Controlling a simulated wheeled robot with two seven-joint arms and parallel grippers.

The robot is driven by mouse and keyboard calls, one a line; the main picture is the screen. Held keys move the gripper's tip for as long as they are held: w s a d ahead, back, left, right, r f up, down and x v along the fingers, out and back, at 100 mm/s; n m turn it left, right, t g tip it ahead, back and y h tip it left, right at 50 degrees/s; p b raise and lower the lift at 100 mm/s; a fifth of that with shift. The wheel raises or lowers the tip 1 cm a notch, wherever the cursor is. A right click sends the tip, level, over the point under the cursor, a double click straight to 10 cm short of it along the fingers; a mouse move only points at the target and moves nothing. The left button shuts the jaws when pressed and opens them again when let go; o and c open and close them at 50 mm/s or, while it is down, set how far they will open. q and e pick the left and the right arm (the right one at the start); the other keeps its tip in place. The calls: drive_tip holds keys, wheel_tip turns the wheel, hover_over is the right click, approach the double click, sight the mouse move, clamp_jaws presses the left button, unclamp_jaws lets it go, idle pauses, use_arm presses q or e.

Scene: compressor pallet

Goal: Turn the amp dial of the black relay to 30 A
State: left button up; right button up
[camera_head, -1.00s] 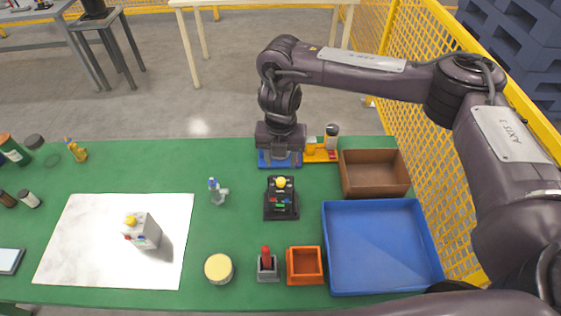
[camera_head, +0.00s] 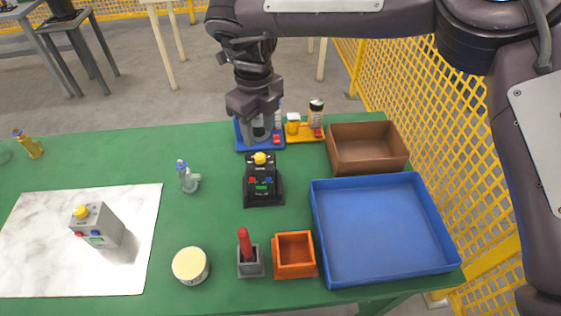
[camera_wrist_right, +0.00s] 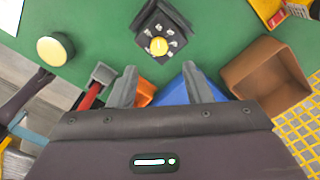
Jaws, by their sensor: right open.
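The black relay (camera_head: 262,184) stands upright on the green table, with a yellow dial (camera_head: 260,158) on top and small coloured parts on its front. In the right wrist view the dial (camera_wrist_right: 158,46) sits among white markings on the relay's black top (camera_wrist_right: 165,18). The dial's setting is too small to read. My right gripper (camera_head: 262,130) is above the table behind the relay in the head view. In the wrist view its two fingers (camera_wrist_right: 157,74) are apart and empty, with the dial beyond the gap between them. My left gripper cannot be made out.
A grey relay (camera_head: 98,226) stands on a white marbled mat (camera_head: 30,272). A red-handled piece (camera_head: 244,246) in a grey holder, an orange bin (camera_head: 295,272), a blue tray (camera_head: 385,225) and a brown box (camera_head: 368,165) surround the black relay. A yellow-lidded jar (camera_head: 190,264) is front left.

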sight(260, 156)
drive_tip(key=shift+f, duration=0.4)
wheel_tip(260, 156, down, 7)
drive_tip(key=shift+a+r+p, duration=0.1)
drive_tip(key=shift+r+p, duration=0.05)
drive_tip(key=shift+p, duration=0.55)
use_arm(q)
drive_tip(key=shift+s+r, duration=0.55)
drive_tip(key=shift+r, duration=0.1)
use_arm(e)
drive_tip(key=shift+c, duration=0.6)
clamp_jaws()
use_arm(q)
drive_tip(key=shift+w, duration=0.15)
